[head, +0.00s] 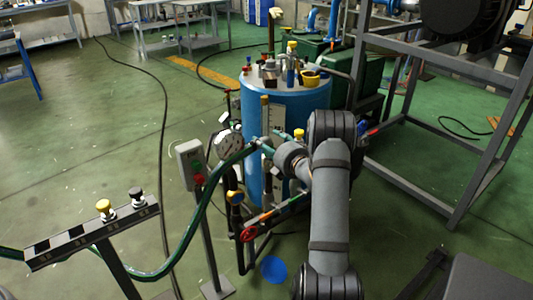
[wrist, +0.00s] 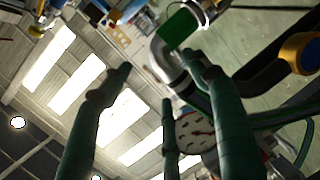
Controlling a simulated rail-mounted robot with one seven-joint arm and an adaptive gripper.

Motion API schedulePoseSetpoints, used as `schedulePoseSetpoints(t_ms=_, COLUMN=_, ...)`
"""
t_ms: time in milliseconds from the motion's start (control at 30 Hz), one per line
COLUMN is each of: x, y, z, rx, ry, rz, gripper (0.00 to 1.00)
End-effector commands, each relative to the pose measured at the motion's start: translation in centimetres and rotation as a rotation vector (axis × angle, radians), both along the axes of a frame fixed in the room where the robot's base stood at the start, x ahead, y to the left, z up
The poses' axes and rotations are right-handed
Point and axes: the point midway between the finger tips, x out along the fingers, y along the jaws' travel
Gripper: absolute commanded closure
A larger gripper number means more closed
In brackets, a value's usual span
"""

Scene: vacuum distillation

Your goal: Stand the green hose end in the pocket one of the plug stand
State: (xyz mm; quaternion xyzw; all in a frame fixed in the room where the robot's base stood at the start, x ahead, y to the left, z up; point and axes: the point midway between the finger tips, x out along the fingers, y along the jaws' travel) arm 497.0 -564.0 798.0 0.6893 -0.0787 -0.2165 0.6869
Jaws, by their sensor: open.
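The plug stand (head: 80,240) is a dark bar on a post at the lower left of the head view. A yellow-topped plug and a black-topped plug stand in it. The green hose (head: 205,210) passes by the stand and rises to the blue tank's front, its upper end close to my gripper (head: 264,144). In the wrist view my gripper (wrist: 155,85) is open, its green-looking fingers spread. A grey elbow with a green band (wrist: 180,28) shows beyond the fingertips, apparently the hose end's fitting; contact cannot be told. Which pocket is one cannot be told.
The blue tank (head: 300,103) carries fittings on top. A round gauge (head: 228,144) and a grey switch box (head: 190,154) on a post stand left of my gripper. A red valve wheel (head: 249,234) is below. A grey frame (head: 430,197) stands right. The floor at left is mostly clear.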

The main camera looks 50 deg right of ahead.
Motion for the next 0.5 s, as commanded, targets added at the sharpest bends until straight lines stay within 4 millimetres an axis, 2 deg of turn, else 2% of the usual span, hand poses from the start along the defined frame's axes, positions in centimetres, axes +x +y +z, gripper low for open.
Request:
schedulePoseSetpoints(t_ms=233, x=3.5, y=-1.0, z=-0.9, rx=0.000, ry=0.000, rz=0.003, gripper=0.39)
schedulePoseSetpoints(t_ms=500, x=4.4, y=-1.4, z=-1.1, rx=0.001, ry=0.001, rz=0.001, gripper=0.39)
